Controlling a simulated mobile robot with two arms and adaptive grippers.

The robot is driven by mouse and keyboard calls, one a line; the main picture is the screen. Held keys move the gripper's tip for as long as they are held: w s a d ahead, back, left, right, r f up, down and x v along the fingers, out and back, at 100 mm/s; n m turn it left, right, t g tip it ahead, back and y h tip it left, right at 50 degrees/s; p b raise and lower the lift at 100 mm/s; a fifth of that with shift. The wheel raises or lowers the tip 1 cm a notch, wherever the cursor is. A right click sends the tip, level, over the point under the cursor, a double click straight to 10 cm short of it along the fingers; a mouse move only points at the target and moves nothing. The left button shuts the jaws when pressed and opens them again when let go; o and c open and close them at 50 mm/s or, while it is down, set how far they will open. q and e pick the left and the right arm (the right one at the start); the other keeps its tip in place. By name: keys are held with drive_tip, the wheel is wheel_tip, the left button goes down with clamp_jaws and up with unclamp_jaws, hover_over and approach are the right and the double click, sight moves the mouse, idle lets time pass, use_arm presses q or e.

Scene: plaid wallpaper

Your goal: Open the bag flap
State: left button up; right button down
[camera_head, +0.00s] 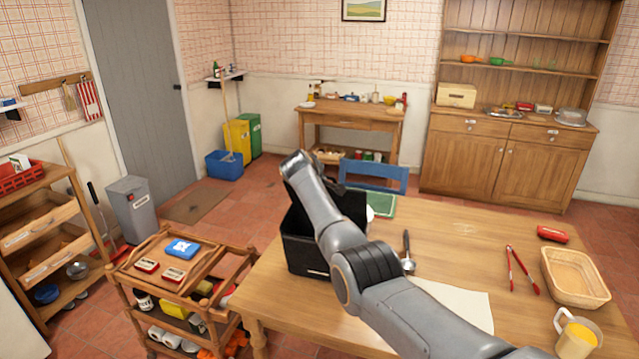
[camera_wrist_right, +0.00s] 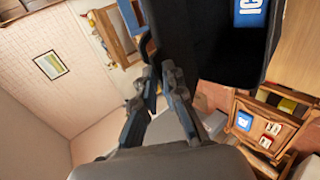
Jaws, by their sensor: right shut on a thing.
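A black bag (camera_head: 303,252) stands upright on the near-left part of the wooden table (camera_head: 455,238). My right arm reaches across in front of it and hides part of its right side. My right gripper (camera_wrist_right: 158,78) is at the bag's top edge, shut on the bag's dark flap; the exact contact is hard to make out. In the right wrist view the bag's dark body (camera_wrist_right: 205,40) fills the top, with a blue label (camera_wrist_right: 250,12) on one face. In the head view the gripper's fingers are largely hidden behind my wrist. My left gripper is in neither view.
On the table lie a ladle (camera_head: 408,255), red tongs (camera_head: 522,268), a red case (camera_head: 552,234), a wicker basket (camera_head: 574,277) and a yellow-filled jug (camera_head: 577,334). A wooden cart (camera_head: 197,243) stands left of the table. A blue chair (camera_head: 374,175) is behind it.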

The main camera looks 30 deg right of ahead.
drive_tip(key=shift+r, duration=0.25)
drive_tip(key=c, duration=1.7)
unclamp_jaws()
drive_tip(key=shift+o, duration=0.9)
drive_tip(key=shift+s+f, duration=0.1)
drive_tip(key=v, duration=1.2)
